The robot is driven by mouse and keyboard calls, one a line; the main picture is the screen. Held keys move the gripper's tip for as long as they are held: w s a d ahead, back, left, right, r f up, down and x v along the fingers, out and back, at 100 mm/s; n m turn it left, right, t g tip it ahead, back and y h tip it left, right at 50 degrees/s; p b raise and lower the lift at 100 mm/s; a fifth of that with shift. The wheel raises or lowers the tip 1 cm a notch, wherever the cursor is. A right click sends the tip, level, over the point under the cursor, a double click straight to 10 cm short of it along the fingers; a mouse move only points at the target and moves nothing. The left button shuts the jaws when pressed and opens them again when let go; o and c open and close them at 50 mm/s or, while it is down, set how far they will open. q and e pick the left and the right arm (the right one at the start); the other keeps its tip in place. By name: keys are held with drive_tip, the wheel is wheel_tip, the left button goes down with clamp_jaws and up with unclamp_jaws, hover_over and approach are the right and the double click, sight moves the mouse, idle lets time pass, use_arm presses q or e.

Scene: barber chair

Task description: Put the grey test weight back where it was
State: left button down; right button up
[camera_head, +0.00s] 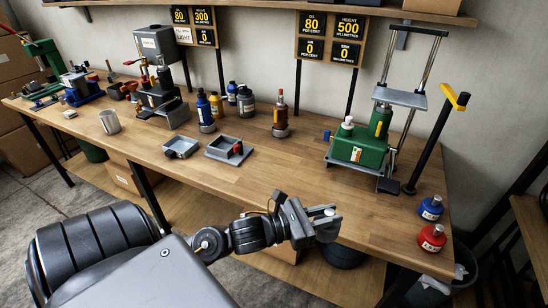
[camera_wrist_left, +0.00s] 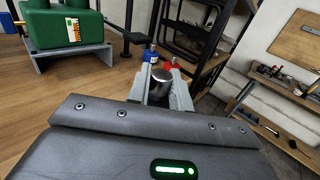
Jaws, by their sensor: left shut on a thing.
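My left gripper (camera_head: 325,221) reaches in over the front edge of the bench and is shut on the grey test weight. In the left wrist view the weight (camera_wrist_left: 161,76) is a short dark metal cylinder with a lighter round top, between the two fingers of the gripper (camera_wrist_left: 163,65). In the head view the fingers hide most of the weight. The green press (camera_head: 358,148) stands on the bench beyond the gripper, with a raised plate (camera_head: 400,97) on its posts. My right gripper is in neither view.
A blue bottle (camera_head: 431,208) and a red bottle (camera_head: 432,239) stand at the bench's right end. Two small grey trays, one (camera_head: 181,148) left of the other (camera_head: 228,149), lie mid-bench. A grey metal cup (camera_head: 110,122) stands further left. The wooden bench (camera_head: 270,190) is clear in front.

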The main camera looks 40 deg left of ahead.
use_arm(q)
drive_tip(key=w+a+r+n+t+y+b, duration=0.2)
drive_tip(key=w+a+r+n+y+b, duration=0.2)
drive_tip(key=w+a+y+b, duration=0.55)
drive_tip(key=w+a+f+h+p, duration=0.1)
drive_tip(key=a+f, duration=0.3)
drive_tip(key=a, duration=0.1)
drive_tip(key=w+a+f+h+p, duration=0.1)
drive_tip(key=w+a+f, duration=0.1)
drive_tip(key=a+f, duration=0.2)
drive_tip(key=w+a+f+h+p, duration=0.1)
drive_tip(key=w+a+f, duration=0.1)
drive_tip(key=a+f, duration=0.3)
drive_tip(key=shift+w+a+p, duration=0.15)
drive_tip(key=shift+a+p, duration=0.15)
drive_tip(key=shift+f, duration=0.1)
drive_tip(key=c, duration=1.6)
unclamp_jaws()
drive_tip(key=shift+d+f, duration=0.1)
drive_tip(key=shift+f, duration=0.25)
drive_tip(key=shift+c, duration=0.2)
drive_tip(key=o, duration=0.4)
drive_tip(key=shift+r, duration=0.1)
drive_tip(key=shift+c, duration=0.2)
